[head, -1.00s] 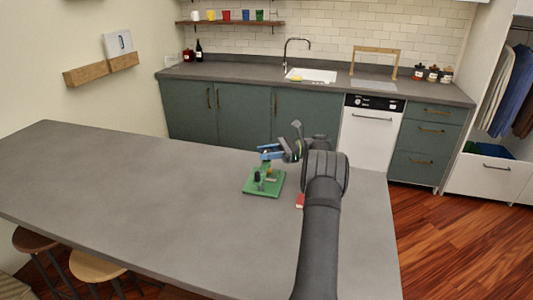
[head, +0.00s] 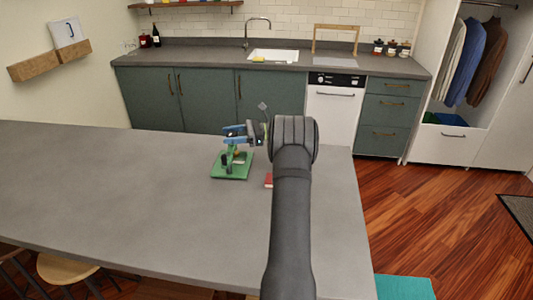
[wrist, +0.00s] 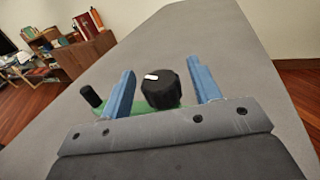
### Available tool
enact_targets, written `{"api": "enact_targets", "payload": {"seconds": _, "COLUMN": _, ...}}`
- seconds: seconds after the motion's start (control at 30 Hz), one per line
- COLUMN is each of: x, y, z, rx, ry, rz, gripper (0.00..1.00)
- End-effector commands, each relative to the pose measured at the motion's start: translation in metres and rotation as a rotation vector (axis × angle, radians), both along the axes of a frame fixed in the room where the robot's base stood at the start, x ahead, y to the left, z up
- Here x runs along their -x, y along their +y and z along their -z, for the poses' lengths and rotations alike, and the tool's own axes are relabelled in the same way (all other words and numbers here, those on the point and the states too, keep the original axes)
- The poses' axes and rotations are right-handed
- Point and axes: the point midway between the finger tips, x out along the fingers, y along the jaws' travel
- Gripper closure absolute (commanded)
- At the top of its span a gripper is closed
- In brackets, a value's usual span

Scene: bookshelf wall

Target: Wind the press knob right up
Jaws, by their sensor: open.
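The press stands on a green base (head: 231,172) on the grey counter in the head view. Its round black knob (wrist: 160,91), with a white mark on its top, shows in the wrist view. My gripper (head: 234,136) is over the press in the head view. In the wrist view the blue fingers of my gripper (wrist: 161,68) are apart, one on each side of the knob, with gaps between them and it. A smaller black cylinder (wrist: 91,96) stands outside the left finger. My gripper hides much of the press body and base in the wrist view.
A small red item (head: 268,180) lies on the grey counter (head: 120,200), right of the press and partly behind my arm. The counter left of the press is clear. Stools (head: 70,268) stand at its front. A bookcase (wrist: 70,45) is far off in the wrist view.

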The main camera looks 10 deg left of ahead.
Motion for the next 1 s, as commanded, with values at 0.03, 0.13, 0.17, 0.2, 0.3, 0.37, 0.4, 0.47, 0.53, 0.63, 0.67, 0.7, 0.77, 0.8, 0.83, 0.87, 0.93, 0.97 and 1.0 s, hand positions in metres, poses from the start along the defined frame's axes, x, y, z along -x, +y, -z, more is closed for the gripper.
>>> {"api": "enact_targets", "payload": {"seconds": 0.03, "x": 0.0007, "y": -0.0004, "z": -0.0009, "rx": 0.0, "ry": 0.001, "rz": 0.032, "gripper": 0.43}}
{"api": "enact_targets", "payload": {"seconds": 0.13, "x": 0.0007, "y": -0.0005, "z": -0.0011, "rx": -0.001, "ry": 0.001, "rz": 0.102, "gripper": 0.43}}
{"api": "enact_targets", "payload": {"seconds": 0.17, "x": 0.0009, "y": -0.0006, "z": -0.0012, "rx": 0.0, "ry": 0.001, "rz": 0.123, "gripper": 0.43}}
{"api": "enact_targets", "payload": {"seconds": 0.2, "x": 0.001, "y": -0.0008, "z": -0.0007, "rx": 0.0, "ry": 0.002, "rz": 0.152, "gripper": 0.43}}
{"api": "enact_targets", "payload": {"seconds": 0.3, "x": 0.001, "y": -0.0007, "z": -0.0007, "rx": 0.0, "ry": 0.002, "rz": 0.227, "gripper": 0.43}}
{"api": "enact_targets", "payload": {"seconds": 0.37, "x": 0.0009, "y": -0.0003, "z": -0.0011, "rx": 0.0, "ry": 0.001, "rz": 0.274, "gripper": 0.43}}
{"api": "enact_targets", "payload": {"seconds": 0.4, "x": 0.0009, "y": -0.0003, "z": -0.0009, "rx": -0.001, "ry": 0.001, "rz": 0.306, "gripper": 0.43}}
{"api": "enact_targets", "payload": {"seconds": 0.47, "x": 0.001, "y": 0.0, "z": -0.0009, "rx": 0.0, "ry": 0.001, "rz": 0.355, "gripper": 0.43}}
{"api": "enact_targets", "payload": {"seconds": 0.53, "x": 0.0013, "y": -0.0001, "z": -0.001, "rx": 0.0, "ry": 0.001, "rz": 0.414, "gripper": 0.43}}
{"api": "enact_targets", "payload": {"seconds": 0.63, "x": 0.0014, "y": 0.0004, "z": -0.001, "rx": 0.001, "ry": 0.002, "rz": 0.503, "gripper": 0.43}}
{"api": "enact_targets", "payload": {"seconds": 0.67, "x": 0.0018, "y": 0.0004, "z": -0.0003, "rx": 0.002, "ry": 0.001, "rz": 0.529, "gripper": 0.43}}
{"api": "enact_targets", "payload": {"seconds": 0.7, "x": 0.0019, "y": 0.0009, "z": -0.0007, "rx": 0.001, "ry": 0.002, "rz": 0.567, "gripper": 0.43}}
{"api": "enact_targets", "payload": {"seconds": 0.77, "x": 0.0017, "y": 0.0004, "z": -0.0003, "rx": 0.001, "ry": 0.003, "rz": 0.626, "gripper": 0.43}}
{"api": "enact_targets", "payload": {"seconds": 0.8, "x": 0.0015, "y": 0.0005, "z": -0.0006, "rx": 0.0, "ry": 0.002, "rz": 0.665, "gripper": 0.43}}
{"api": "enact_targets", "payload": {"seconds": 0.83, "x": 0.0017, "y": 0.0004, "z": -0.0006, "rx": 0.001, "ry": 0.002, "rz": 0.694, "gripper": 0.43}}
{"api": "enact_targets", "payload": {"seconds": 0.87, "x": 0.0017, "y": 0.0007, "z": -0.0002, "rx": 0.001, "ry": 0.003, "rz": 0.72, "gripper": 0.43}}
{"api": "enact_targets", "payload": {"seconds": 0.93, "x": 0.0017, "y": 0.0008, "z": -0.0003, "rx": 0.002, "ry": 0.001, "rz": 0.781, "gripper": 0.43}}
{"api": "enact_targets", "payload": {"seconds": 0.97, "x": 0.0017, "y": 0.0009, "z": -0.0001, "rx": 0.001, "ry": 0.002, "rz": 0.804, "gripper": 0.43}}
{"api": "enact_targets", "payload": {"seconds": 1.0, "x": 0.0015, "y": 0.0006, "z": 0.0001, "rx": 0.002, "ry": 0.001, "rz": 0.836, "gripper": 0.43}}
